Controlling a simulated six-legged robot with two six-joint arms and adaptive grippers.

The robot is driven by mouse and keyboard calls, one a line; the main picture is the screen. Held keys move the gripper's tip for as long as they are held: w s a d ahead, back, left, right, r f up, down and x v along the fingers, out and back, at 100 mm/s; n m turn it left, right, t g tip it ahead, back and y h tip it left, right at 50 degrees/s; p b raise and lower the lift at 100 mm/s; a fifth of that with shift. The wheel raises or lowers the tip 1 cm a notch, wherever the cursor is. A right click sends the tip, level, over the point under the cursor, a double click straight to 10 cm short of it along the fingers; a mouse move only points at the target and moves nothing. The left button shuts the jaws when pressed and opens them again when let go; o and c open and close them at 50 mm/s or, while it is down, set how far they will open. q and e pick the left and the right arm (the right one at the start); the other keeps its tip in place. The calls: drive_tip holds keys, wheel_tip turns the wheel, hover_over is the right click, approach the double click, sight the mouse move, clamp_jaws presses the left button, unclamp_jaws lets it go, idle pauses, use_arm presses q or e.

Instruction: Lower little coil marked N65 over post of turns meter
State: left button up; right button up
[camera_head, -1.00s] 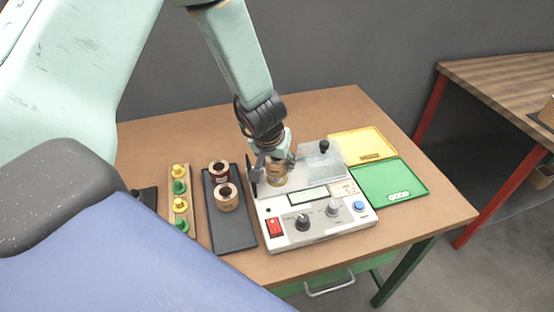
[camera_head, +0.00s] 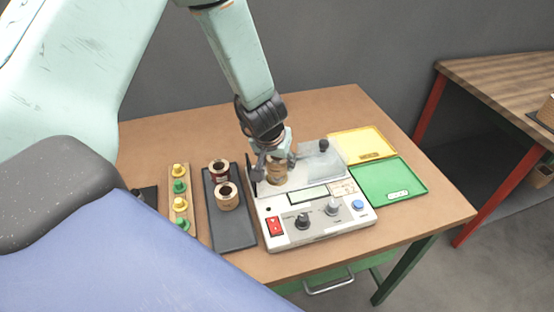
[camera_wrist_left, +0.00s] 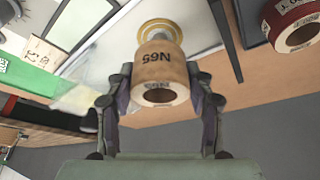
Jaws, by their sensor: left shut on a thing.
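My left gripper (camera_head: 273,172) is shut on a small tan coil (camera_head: 278,173), above the back left part of the turns meter (camera_head: 283,232). In the left wrist view the coil (camera_wrist_left: 163,72) is marked N65, upside down in the picture, with a finger of my left gripper (camera_wrist_left: 160,100) on each side. A yellow-ringed round base (camera_wrist_left: 158,27) on the meter shows just beyond the coil. My right gripper is not in view.
A dark tray (camera_head: 231,236) left of the meter holds a dark red coil (camera_head: 219,172) and a tan coil (camera_head: 227,197). A wooden rack (camera_head: 172,207) has yellow and green pegs. A yellow tray (camera_head: 361,146) and a green tray (camera_head: 389,184) lie to the right.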

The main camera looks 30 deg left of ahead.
use_arm(q)
drive_tip(key=shift+f+b, duration=0.3)
drive_tip(key=shift+f, duration=0.1)
drive_tip(key=shift+f+b, duration=0.8)
drive_tip(key=shift+f, duration=0.35)
drive_tip(key=o, duration=1.3)
drive_tip(key=o, duration=0.4)
drive_tip(key=shift+r+p, duration=3.85)
drive_tip(key=shift+p, duration=0.45)
drive_tip(key=shift+f, duration=0.1)
wheel_tip(320, 180, down, 7)
drive_tip(key=b, duration=0.7)
drive_tip(key=shift+b, duration=0.3)
